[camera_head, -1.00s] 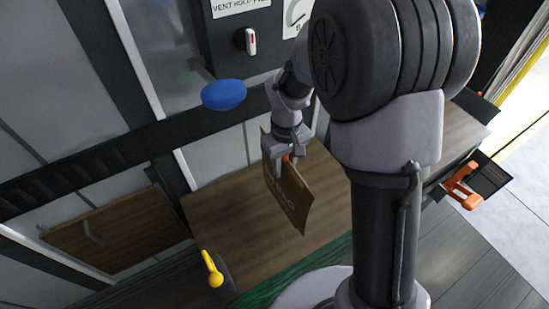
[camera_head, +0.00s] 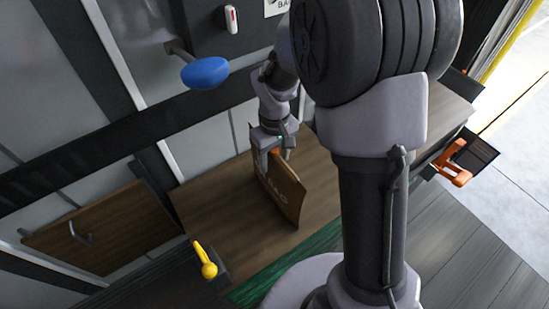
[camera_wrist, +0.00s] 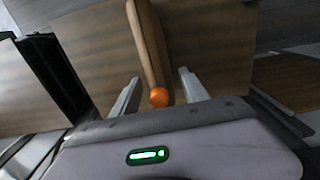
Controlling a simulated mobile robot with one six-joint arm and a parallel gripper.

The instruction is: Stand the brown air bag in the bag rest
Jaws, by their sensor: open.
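The brown air bag (camera_head: 283,190) is a flat brown panel with lettering, standing roughly upright on edge over the wooden bench top. In the wrist view the brown air bag (camera_wrist: 147,45) is seen edge-on with a round orange valve (camera_wrist: 159,97) at its near end. My gripper (camera_head: 275,154) is at the bag's upper edge. In the wrist view my gripper (camera_wrist: 160,88) is open, one finger each side of the bag, with gaps showing. I cannot make out the bag rest; the bag and my arm may hide it.
The bench top (camera_head: 215,195) is bare left of the bag. A yellow handle (camera_head: 206,262) stands at the front left. A blue knob (camera_head: 205,72) sticks out from the wall above. An orange tool (camera_head: 455,170) sits at right. A green strip (camera_head: 285,265) runs along the floor.

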